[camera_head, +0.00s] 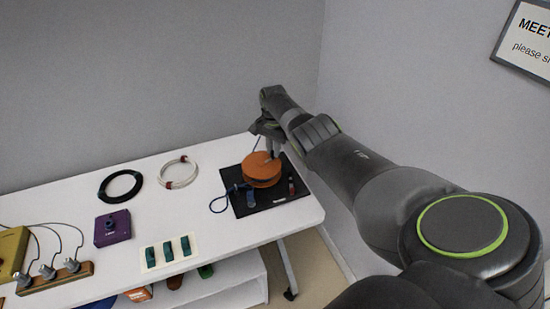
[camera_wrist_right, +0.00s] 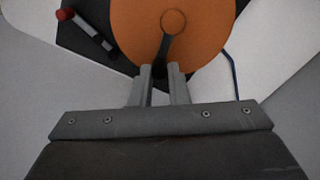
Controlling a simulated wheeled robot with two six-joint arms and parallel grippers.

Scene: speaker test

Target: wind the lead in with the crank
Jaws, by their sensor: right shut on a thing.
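An orange reel (camera_head: 258,172) stands on a black base board (camera_head: 262,205) at the right end of the white table. It also fills the top of the right wrist view (camera_wrist_right: 195,35). My right gripper (camera_head: 270,150) is above the reel, its fingers shut on the dark crank (camera_wrist_right: 165,48). The crank is mostly hidden in the head view. The blue lead (camera_head: 217,203) leaves the reel and loops over the left edge of the board. A piece of it shows right of the reel in the wrist view (camera_wrist_right: 234,75). My left gripper is not in view.
A black cable coil (camera_head: 103,190) and a white coil (camera_head: 163,184) lie behind. A purple box (camera_head: 112,228), a strip with teal blocks (camera_head: 168,252) and a wooden plug block (camera_head: 55,278) stand left. A red-tipped part (camera_head: 291,187) is on the board's right side. The wall is close behind.

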